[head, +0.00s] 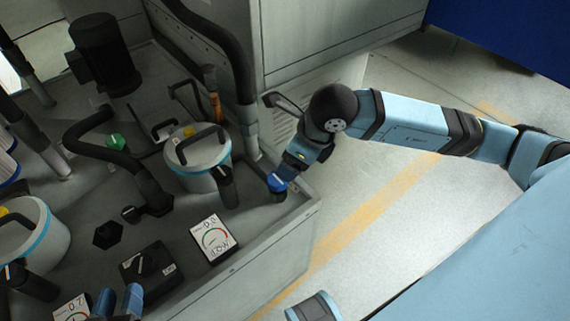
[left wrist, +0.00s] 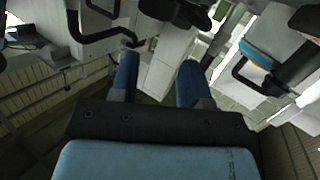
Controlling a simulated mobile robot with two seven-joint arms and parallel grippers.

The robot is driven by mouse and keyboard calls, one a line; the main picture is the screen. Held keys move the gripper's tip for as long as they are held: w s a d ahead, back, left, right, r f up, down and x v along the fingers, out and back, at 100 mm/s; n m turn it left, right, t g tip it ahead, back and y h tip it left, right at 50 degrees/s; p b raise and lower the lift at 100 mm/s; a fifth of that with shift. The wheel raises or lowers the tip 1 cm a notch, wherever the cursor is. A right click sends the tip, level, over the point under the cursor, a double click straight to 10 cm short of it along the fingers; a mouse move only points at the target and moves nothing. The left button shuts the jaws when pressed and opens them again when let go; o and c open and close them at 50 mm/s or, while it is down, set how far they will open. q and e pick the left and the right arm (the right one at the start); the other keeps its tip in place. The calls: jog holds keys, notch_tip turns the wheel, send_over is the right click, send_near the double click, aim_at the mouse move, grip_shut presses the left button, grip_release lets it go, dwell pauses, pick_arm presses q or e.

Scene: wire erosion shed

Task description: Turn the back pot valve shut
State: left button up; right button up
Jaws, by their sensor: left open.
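Two white pots with blue bands stand on the grey machine deck: one in the middle (head: 198,160) and one at the left edge (head: 45,240). Each has a black fitting with a lever at its side, one by the middle pot (head: 226,188). A green knob (head: 117,142) sits on black pipework. I cannot tell which is the back pot valve. My left gripper (head: 119,301) is open at the bottom left, near a black dial box; its spread fingers show empty in the left wrist view (left wrist: 158,82).
The black dial box (head: 148,268) lies between a gauge card reading low (head: 213,240) and another gauge card (head: 72,309). A black motor (head: 104,55) and upright pipes stand at the back left. A cabinet (head: 330,35) stands behind. Floor right of the deck is clear.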

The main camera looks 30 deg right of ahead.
pick_arm(q)
jog(key=shift+s+a+f+g+y+p, duration=0.1)
jog(key=shift+s+a+f+g+y, duration=0.1)
jog(key=shift+f, duration=0.2)
jog(key=shift+s+a+f+g+y+p, duration=0.1)
jog(key=shift+a+f+g, duration=0.1)
jog(key=shift+f, duration=0.25)
jog(key=shift+s+a+f+g+y+p, duration=0.1)
jog(key=shift+s+f+g, duration=0.1)
jog(key=shift+f, duration=0.2)
pick_arm(e)
jog(key=v, duration=0.4)
jog(key=shift+s+r, duration=0.1)
jog(key=shift+r, duration=0.05)
pick_arm(q)
jog(key=shift+w+d+r, duration=0.1)
jog(key=shift+w+r, duration=0.05)
jog(key=shift+r, duration=0.2)
